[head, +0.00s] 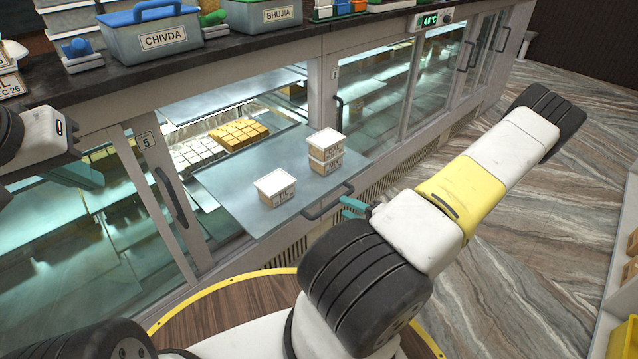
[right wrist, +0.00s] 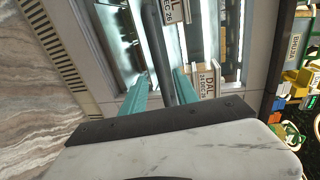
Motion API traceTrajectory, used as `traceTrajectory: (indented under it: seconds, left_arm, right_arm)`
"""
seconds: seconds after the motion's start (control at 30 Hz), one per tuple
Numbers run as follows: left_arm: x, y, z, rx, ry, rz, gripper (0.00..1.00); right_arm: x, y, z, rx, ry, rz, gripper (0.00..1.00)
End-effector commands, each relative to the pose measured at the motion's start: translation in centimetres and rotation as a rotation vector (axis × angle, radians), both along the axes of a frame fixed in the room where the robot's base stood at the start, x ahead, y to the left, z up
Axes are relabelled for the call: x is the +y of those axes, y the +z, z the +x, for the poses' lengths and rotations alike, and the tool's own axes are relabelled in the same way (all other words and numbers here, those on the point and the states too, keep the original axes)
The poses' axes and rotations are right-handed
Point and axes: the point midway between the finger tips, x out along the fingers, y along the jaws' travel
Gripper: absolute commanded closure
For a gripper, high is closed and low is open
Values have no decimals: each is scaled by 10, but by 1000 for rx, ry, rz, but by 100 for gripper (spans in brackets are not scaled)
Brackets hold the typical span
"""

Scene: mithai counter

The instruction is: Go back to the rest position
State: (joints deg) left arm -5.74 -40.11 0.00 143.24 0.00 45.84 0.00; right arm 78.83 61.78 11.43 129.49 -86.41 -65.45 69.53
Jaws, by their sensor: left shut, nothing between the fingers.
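My right arm reaches across the head view to the front of a pulled-out display drawer (head: 235,205). My right gripper (head: 352,207) has teal fingers at the drawer's dark handle (head: 328,203). In the right wrist view the two teal fingers (right wrist: 160,88) stand apart, with the dark handle bar (right wrist: 172,50) between them and a gap beside it.
One lidded box (head: 275,187) and a stack of two (head: 325,152) stand on the drawer. Yellow and white sweets (head: 238,134) lie behind them. The marble-patterned floor (head: 540,230) at right is clear.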

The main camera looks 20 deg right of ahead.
Motion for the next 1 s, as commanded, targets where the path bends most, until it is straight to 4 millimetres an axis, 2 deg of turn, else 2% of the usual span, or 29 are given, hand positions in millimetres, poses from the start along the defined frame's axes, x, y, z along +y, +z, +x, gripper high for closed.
traceTrajectory:
  seconds: [0.1,0.2,0.7,0.87,1.0]
  left_arm:
    - [0,0,0,0,0,0,100]
    - [0,0,0,0,0,0,100]
    - [0,0,0,0,0,0,100]
    - [0,0,0,0,0,0,100]
    - [0,0,0,0,0,0,100]
  right_arm:
    - [-5,3,-14,1,-1,-1,64]
    - [-7,4,-20,1,-1,0,64]
    - [-7,4,-21,1,1,0,64]
    - [-12,6,-9,48,33,-102,64]
    - [-26,16,18,161,104,-364,64]
